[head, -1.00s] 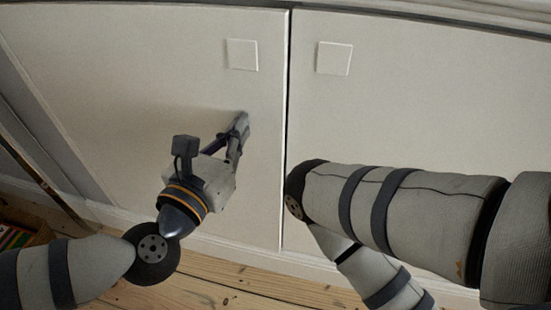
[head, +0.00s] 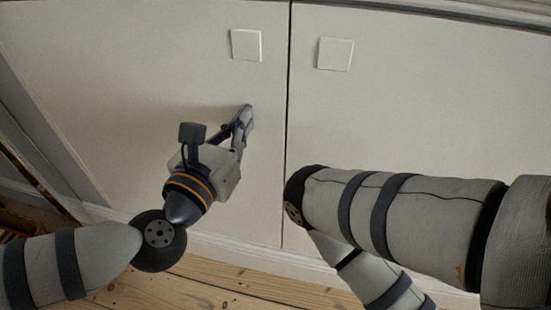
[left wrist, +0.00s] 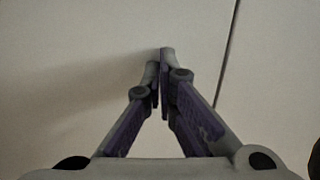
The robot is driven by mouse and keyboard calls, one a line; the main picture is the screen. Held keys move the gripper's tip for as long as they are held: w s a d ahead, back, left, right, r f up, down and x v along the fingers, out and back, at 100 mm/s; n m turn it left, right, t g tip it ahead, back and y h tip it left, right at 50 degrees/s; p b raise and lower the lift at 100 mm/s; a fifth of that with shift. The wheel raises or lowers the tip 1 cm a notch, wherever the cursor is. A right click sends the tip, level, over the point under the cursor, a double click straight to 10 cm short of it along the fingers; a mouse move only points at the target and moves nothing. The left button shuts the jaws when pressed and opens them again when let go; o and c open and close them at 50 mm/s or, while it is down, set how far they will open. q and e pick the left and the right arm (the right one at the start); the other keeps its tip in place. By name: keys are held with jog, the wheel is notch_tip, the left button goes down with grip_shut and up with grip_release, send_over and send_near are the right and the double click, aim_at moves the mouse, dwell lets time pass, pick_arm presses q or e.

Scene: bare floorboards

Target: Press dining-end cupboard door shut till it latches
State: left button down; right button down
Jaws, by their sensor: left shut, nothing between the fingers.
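Two white cupboard doors meet at a thin dark vertical seam in the head view. The left door (head: 120,90) carries a square white knob (head: 246,45) near its upper right corner. The right door (head: 420,110) has a matching knob (head: 335,54). My left gripper (head: 247,112) is shut and empty, its fingertips at the left door's face below the knob and left of the seam. In the left wrist view the closed fingertips (left wrist: 165,55) appear against or very near the white panel. The right arm crosses in front of the right door; its gripper is not visible.
Bare floorboards (head: 215,289) run along the foot of the cupboard below a white skirting. A pale countertop edge lies along the top right. At the far left is a darker recess with a dim wooden edge.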

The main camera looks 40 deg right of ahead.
pick_arm(q)
jog(key=p+v, duration=0.1)
jog(key=v, duration=1.2)
jog(key=shift+d, duration=0.1)
dwell(0.4)
